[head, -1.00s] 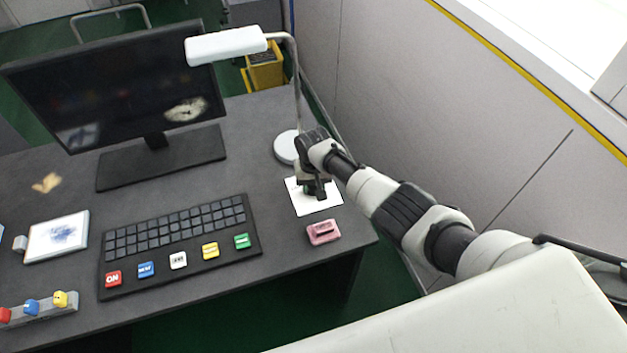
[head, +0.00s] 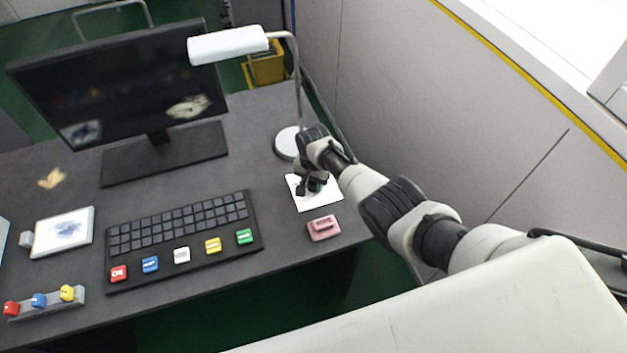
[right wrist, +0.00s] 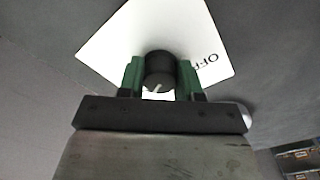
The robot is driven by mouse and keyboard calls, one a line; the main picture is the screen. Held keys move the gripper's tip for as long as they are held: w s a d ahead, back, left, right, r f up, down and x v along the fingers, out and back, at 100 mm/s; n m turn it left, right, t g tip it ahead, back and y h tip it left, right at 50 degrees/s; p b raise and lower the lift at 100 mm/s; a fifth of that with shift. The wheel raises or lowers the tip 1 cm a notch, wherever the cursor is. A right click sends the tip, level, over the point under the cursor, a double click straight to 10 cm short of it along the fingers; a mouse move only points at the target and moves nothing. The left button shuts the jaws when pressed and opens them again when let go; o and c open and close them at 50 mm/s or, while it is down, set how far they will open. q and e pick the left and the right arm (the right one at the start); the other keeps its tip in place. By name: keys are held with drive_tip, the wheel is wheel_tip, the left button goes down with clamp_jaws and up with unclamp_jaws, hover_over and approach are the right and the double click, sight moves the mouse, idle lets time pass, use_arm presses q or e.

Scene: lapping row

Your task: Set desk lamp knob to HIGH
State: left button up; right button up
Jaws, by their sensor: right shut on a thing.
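The lamp knob (right wrist: 160,66) is a round black knob with a short white mark on its lower rim in the right wrist view. It stands on a white card (right wrist: 120,42), which also shows in the head view (head: 329,200). "OFF" is printed upside down at the card's right; no HIGH label is visible. My right gripper (head: 312,184) is at the card, its green fingers shut on the knob's two sides. The desk lamp has a white head (head: 228,45) and a round base (head: 285,147) behind the gripper. My left gripper is not in view.
A pink block (head: 323,229) lies just in front of the card near the desk's right edge. A dark keyboard (head: 180,224) with coloured keys, a monitor (head: 115,85), a framed picture (head: 62,233) and a grey strip with coloured pieces (head: 52,304) stand to the left. A partition wall is at the right.

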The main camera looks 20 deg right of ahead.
drive_tip(key=shift+w+r, duration=0.1)
drive_tip(key=o, duration=0.9)
drive_tip(key=shift+r, duration=0.25)
wheel_tip(320, 180, up, 9)
drive_tip(key=p, duration=0.2)
drive_tip(key=shift+p, duration=0.35)
drive_tip(key=shift+r, duration=0.6)
